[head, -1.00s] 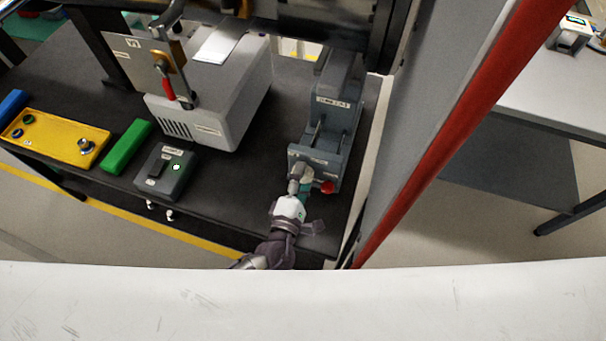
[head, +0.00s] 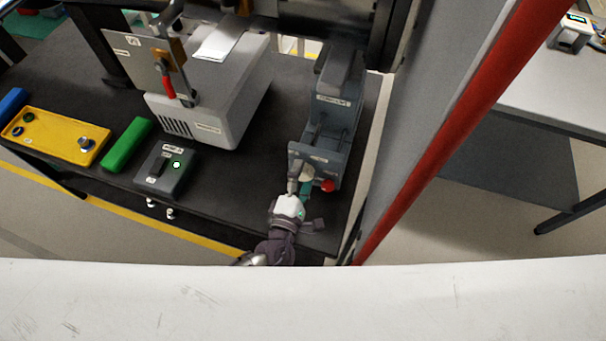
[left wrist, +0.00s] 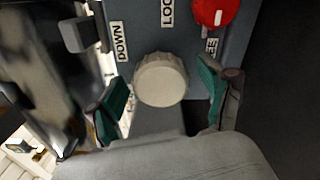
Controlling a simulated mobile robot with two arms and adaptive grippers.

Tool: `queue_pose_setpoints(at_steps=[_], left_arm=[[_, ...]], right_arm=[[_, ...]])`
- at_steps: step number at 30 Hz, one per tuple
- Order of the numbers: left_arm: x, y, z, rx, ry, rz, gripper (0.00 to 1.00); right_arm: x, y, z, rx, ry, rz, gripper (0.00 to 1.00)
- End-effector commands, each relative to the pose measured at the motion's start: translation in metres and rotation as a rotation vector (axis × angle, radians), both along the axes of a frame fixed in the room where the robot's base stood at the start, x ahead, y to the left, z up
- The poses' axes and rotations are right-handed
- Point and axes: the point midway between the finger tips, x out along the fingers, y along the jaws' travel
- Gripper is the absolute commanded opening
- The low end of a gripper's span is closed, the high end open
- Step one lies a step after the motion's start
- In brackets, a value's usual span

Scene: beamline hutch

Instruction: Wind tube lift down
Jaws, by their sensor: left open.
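The tube lift (head: 333,105) is a grey-blue upright unit near the right end of the dark bench. Its front panel (left wrist: 185,35) has labels, one reading DOWN. A round ribbed beige knob (left wrist: 160,79) sits on the panel, and a red knob (left wrist: 215,11) is beside it; the red knob also shows in the head view (head: 327,185). My left gripper (head: 299,188) is at the front of the lift. In the left wrist view its green-padded fingers (left wrist: 163,95) are open on either side of the beige knob, with gaps visible. My right gripper is not in view.
A light grey box (head: 220,105) stands left of the lift. A red post (head: 455,125) rises at right.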

Motion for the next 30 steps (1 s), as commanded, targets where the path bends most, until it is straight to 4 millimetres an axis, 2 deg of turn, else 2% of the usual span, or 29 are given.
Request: queue_pose_setpoints(at_steps=[5, 12, 18, 24, 30], left_arm=[[-0.022, 0.007, -0.002, 0.001, 0.005, -0.001, 0.80], [-0.071, 0.023, -0.001, 0.001, 0.005, -0.001, 0.80], [-0.102, 0.033, -0.001, 0.002, 0.003, -0.001, 0.80], [-0.113, 0.037, -0.001, 0.001, 0.002, -0.001, 0.80], [-0.114, 0.037, -0.001, 0.002, 0.002, -0.001, 0.80]], right_arm=[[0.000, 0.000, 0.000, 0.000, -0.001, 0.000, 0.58], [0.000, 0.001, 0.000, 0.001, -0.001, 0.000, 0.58], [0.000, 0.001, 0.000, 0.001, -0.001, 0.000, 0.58], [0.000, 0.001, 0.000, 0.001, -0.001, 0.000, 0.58], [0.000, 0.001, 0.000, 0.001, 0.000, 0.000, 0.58]])
